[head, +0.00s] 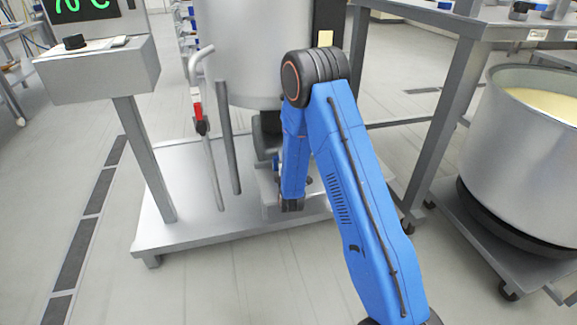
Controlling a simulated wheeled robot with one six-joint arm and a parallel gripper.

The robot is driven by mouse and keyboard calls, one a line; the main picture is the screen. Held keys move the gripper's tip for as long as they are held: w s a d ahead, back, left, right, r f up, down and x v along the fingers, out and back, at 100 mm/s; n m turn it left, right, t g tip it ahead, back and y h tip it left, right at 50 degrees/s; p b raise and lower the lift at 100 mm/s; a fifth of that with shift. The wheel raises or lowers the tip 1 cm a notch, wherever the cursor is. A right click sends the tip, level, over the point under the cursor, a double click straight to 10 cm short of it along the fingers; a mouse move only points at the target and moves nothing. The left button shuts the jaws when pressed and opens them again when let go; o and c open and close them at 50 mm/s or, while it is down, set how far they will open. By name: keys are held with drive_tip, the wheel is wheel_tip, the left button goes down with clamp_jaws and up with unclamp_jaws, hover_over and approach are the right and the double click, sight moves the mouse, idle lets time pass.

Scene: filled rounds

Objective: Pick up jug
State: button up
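I cannot make out a jug in the head view. My blue arm reaches up from the bottom right, bends at a dark joint and comes down over a metal platform (185,225). The lower end of my arm is in front of the big grey vessel (245,45) on that platform. My gripper is hidden behind my own arm links, so neither its fingers nor anything between them shows. Small grey and blue parts show around the lower arm, but they are too covered to name.
A control box (100,70) on a post stands at the platform's left. A bent pipe with a red handle (198,112) and a grey post (228,135) rise beside my arm. At right, a large pot (520,150) stands on a wheeled base by a metal table (455,100). The left floor is clear.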

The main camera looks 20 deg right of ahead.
drive_tip(key=shift+w+d+f, duration=0.1)
drive_tip(key=shift+w, duration=1.2)
drive_tip(key=shift+w+d, duration=0.1)
drive_tip(key=shift+w, duration=1.15)
clamp_jaws()
